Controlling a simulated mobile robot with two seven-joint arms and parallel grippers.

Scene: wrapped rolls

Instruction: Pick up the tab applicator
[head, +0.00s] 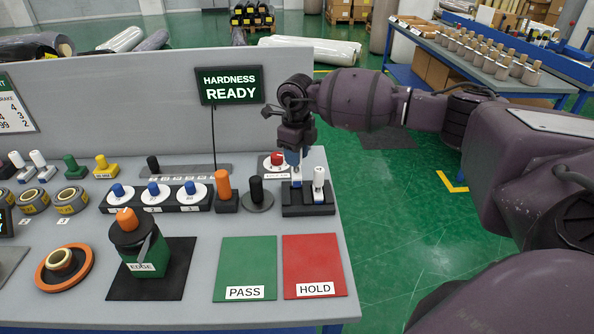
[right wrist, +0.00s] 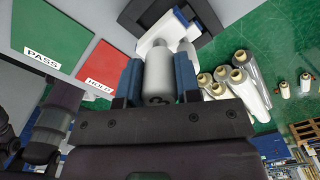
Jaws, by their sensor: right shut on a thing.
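My right gripper (head: 291,160) points down over a black two-place stand (head: 308,210) at the right end of the grey table. In the right wrist view its blue fingers (right wrist: 160,80) are shut on a grey cylindrical handle, which I take for the tab applicator (right wrist: 159,73). The fingers and wrist hide most of it in the head view. I cannot tell whether its foot is clear of the stand. A white-handled tool (head: 319,180) stands upright just right of the gripper in the same stand. My left gripper is not in view.
A red-topped button (head: 277,158) sits close behind the gripper. Orange (head: 223,185) and black (head: 256,188) upright handles stand to its left. The green PASS mat (head: 246,262) and red HOLD mat (head: 314,258) are bare in front. A HARDNESS READY sign (head: 230,86) stands behind.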

